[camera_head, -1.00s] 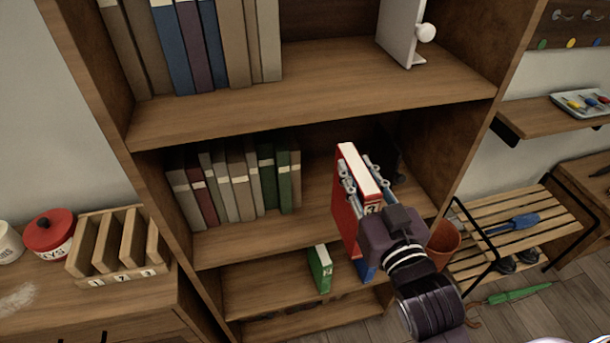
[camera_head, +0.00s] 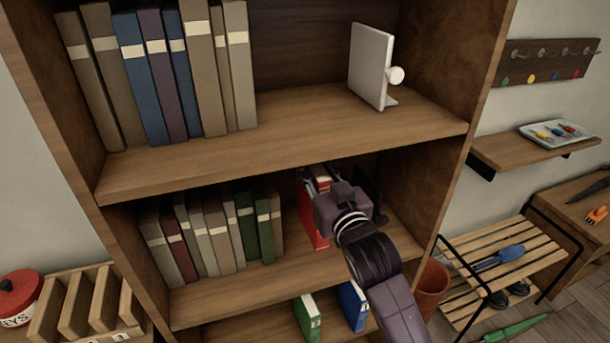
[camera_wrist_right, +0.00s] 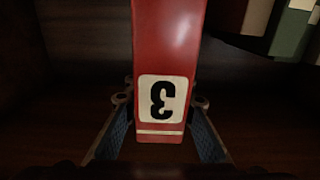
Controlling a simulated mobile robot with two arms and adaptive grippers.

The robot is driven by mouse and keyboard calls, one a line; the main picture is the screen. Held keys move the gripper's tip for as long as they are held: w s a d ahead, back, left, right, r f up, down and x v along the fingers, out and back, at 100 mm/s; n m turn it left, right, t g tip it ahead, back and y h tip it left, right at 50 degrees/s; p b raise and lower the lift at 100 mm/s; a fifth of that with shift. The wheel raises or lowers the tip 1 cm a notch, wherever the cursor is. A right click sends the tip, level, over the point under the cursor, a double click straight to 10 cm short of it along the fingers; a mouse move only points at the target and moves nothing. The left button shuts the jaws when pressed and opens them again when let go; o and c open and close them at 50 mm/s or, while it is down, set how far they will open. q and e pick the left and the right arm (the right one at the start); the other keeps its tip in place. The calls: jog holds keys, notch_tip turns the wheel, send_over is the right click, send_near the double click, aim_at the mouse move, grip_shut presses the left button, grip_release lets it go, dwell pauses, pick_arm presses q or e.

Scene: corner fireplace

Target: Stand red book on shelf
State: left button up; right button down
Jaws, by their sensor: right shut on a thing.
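The red book (camera_head: 310,217) is upright inside the middle shelf bay, to the right of the row of books, with a gap between. My right gripper (camera_head: 325,178) is shut on it, reaching in from the front; the gripper body hides much of the book. In the right wrist view, the red book (camera_wrist_right: 167,45) shows its spine with a white label marked 3, between the two fingers (camera_wrist_right: 160,120). The shelf board (camera_head: 240,285) runs below it; whether the book touches the board I cannot tell. My left gripper is not in view.
Several upright books (camera_head: 215,235) fill the left of the middle bay, ending in green and brown ones. A green book (camera_head: 308,318) and a blue book (camera_head: 352,305) stand on the shelf below. A white bookend (camera_head: 370,65) stands on the shelf above.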

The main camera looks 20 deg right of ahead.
jog(key=w+p, duration=0.1)
jog(key=w, duration=0.4)
jog(key=shift+w+r, duration=0.15)
jog(key=shift+w, duration=0.2)
notch_tip(320, 180, down, 7)
jog(key=p, duration=0.1)
jog(key=shift+w, duration=0.2)
jog(key=shift+f, duration=0.2)
jog(key=c, duration=1.6)
grip_release()
